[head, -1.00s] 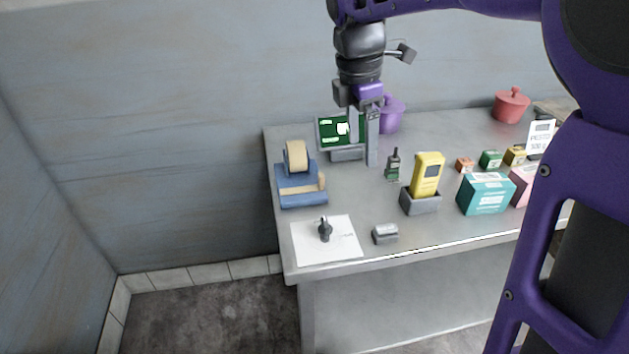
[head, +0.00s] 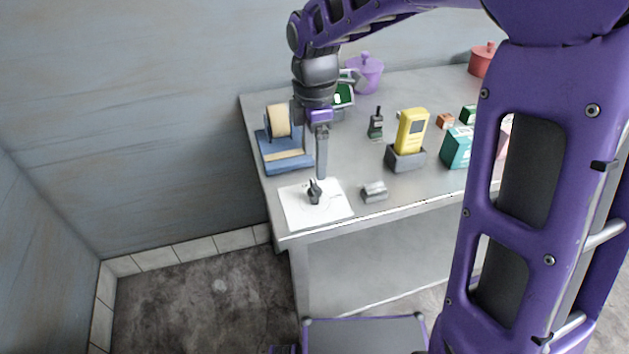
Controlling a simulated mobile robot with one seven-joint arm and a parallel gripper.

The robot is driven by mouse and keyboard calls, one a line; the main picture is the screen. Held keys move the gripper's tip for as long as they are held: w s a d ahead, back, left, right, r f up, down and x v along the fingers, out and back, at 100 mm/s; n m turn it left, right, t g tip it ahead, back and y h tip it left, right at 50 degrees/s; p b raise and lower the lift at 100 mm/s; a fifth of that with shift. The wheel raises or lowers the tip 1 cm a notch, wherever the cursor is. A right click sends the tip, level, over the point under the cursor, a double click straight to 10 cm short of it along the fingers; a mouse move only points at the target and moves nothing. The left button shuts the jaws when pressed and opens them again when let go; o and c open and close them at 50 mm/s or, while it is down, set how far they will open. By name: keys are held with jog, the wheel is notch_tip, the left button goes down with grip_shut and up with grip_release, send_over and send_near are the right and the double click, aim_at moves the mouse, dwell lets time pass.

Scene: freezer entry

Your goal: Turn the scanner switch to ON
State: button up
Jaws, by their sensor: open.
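A small black knob-like switch (head: 315,193) stands on a white plate (head: 333,212) at the table's front left corner. Faint marks show on the plate to its right, too small to read. My gripper (head: 321,172) is open and points down, with its fingertips just above and behind the switch in the picture. I see no contact, but the exact gap cannot be told. The fingers overlap in this view. A yellow handheld device (head: 411,131) with a dark screen stands upright in a grey holder (head: 405,160) to the right.
A blue tape dispenser (head: 287,159) stands left behind the plate. A small grey block (head: 374,192) lies just right of it. A green screen (head: 343,95), a dark handheld device (head: 376,124), a purple pot (head: 364,74), a red pot (head: 482,60) and a teal box (head: 457,147) stand farther off.

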aim_at(314, 184)
notch_tip(314, 184, down, 7)
jog(key=shift+r+b, duration=0.1)
jog(key=shift+b, duration=0.3)
grip_shut()
